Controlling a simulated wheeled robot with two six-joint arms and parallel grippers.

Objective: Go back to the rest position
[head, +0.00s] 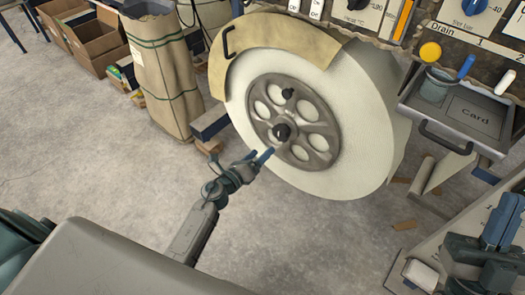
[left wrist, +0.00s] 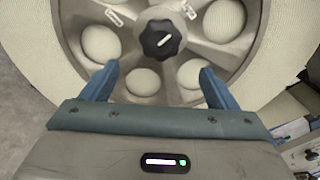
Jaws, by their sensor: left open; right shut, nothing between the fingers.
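My left gripper (head: 264,157) is open and empty, its blue fingers pointing at the grey spoked hub (head: 318,141) of a large white wheel (head: 365,115). In the left wrist view its two fingers (left wrist: 158,85) are spread apart below the black centre knob (left wrist: 161,39), with nothing between them. The centre knob (head: 282,132) also shows in the head view, up and right of the fingertips. My right gripper (head: 503,217) is at the lower right edge, shut and empty, with blue fingers pointing up; part of its arm is cut off.
A tan sack (head: 160,70) and cardboard boxes (head: 92,40) stand at the upper left. The floor (head: 90,150) on the left is clear.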

